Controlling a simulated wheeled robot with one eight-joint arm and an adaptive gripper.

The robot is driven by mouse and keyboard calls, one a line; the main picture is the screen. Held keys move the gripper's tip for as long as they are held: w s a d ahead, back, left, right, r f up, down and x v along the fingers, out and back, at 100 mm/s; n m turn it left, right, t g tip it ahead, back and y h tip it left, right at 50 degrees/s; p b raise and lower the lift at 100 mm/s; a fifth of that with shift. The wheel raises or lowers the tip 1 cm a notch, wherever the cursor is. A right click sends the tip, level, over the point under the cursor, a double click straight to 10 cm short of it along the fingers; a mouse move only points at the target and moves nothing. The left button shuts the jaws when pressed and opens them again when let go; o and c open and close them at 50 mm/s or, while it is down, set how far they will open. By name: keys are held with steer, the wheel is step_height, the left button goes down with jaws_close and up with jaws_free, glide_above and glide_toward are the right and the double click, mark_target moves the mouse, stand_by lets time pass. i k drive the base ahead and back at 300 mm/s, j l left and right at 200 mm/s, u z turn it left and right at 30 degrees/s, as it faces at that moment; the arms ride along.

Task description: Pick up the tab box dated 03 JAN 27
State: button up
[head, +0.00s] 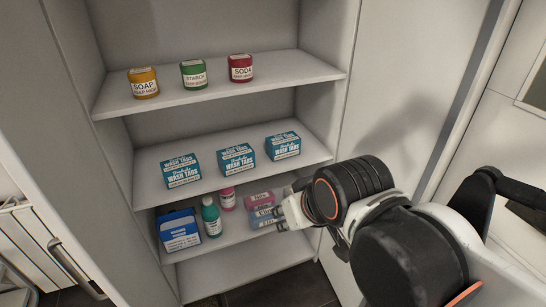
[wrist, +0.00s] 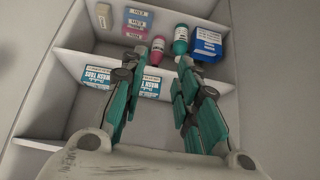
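Three blue WASH TABS boxes stand in a row on the middle shelf in the head view: a left one (head: 181,171), a middle one (head: 237,159) and a right one (head: 283,146). Their date print is too small to read. The wrist view, turned upside down, shows two of them, one at left (wrist: 97,77) and one between the fingers (wrist: 147,83); the third is not visible there. My gripper (head: 281,214) is below and right of them, by the lower shelf. Its two fingers (wrist: 170,52) are apart with nothing between them.
The top shelf holds yellow SOAP (head: 143,83), green STARCH (head: 193,74) and red SODA (head: 240,68) tins. The lower shelf holds a blue-white box (head: 179,231), a green bottle (head: 211,216), a pink bottle (head: 227,199) and stacked pink-blue boxes (head: 261,210). Cabinet walls flank the shelves.

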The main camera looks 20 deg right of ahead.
mark_target(233, 160)
steer(key=k+l, duration=0.1)
steer(key=l, duration=0.2)
steer(key=k+l, duration=0.1)
steer(key=l, duration=0.25)
steer(key=k+l, duration=0.1)
steer(key=l, duration=0.2)
steer(key=k+l, duration=0.15)
steer(key=l, duration=0.15)
steer(key=i+u, duration=0.05)
